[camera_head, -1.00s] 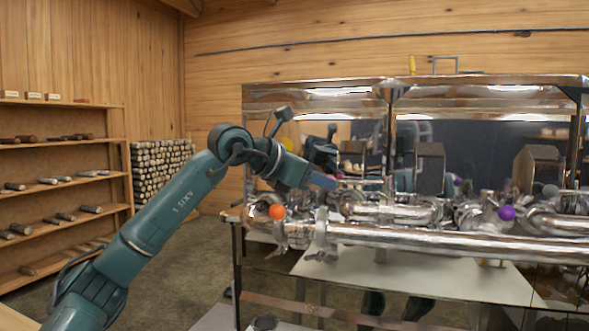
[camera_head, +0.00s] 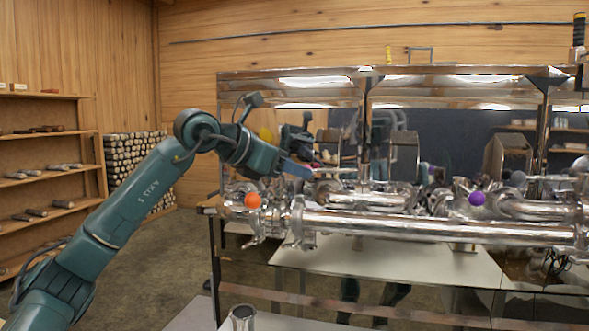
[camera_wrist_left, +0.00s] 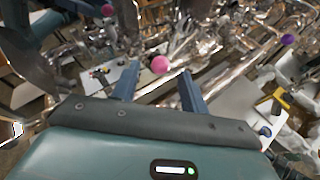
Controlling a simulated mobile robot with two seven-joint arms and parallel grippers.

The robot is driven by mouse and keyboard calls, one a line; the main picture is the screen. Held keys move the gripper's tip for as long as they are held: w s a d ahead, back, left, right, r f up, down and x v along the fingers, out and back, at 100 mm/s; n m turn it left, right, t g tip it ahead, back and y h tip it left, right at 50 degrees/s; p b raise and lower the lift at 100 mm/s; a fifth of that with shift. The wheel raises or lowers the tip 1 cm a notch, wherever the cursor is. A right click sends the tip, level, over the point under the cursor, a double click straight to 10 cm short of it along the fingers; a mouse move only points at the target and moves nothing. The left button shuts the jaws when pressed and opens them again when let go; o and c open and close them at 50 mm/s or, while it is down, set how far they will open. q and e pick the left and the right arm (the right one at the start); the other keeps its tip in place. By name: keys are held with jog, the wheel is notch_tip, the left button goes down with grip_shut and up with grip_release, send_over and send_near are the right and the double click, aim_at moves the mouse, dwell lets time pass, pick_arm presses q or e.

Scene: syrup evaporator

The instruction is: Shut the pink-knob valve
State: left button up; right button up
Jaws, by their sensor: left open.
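The pink knob (camera_wrist_left: 160,65) of the valve shows in the left wrist view, just beyond the fingertips and between them in the picture. I cannot make out its lever. In the head view I do not see the pink knob; my left gripper and the pipes may hide it. My left gripper (camera_head: 303,170) is above the left part of the pipework, right of and higher than the orange knob. Its two blue fingers (camera_wrist_left: 158,84) are apart in the wrist view, with nothing between them. My right gripper is in neither view.
A long shiny pipe (camera_head: 430,227) runs along the front. Shelves (camera_head: 45,180) and stacked logs (camera_head: 135,165) are at left.

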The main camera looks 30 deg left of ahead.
pick_arm(q)
jog(key=b+v, duration=0.1)
jog(key=v, duration=1.1)
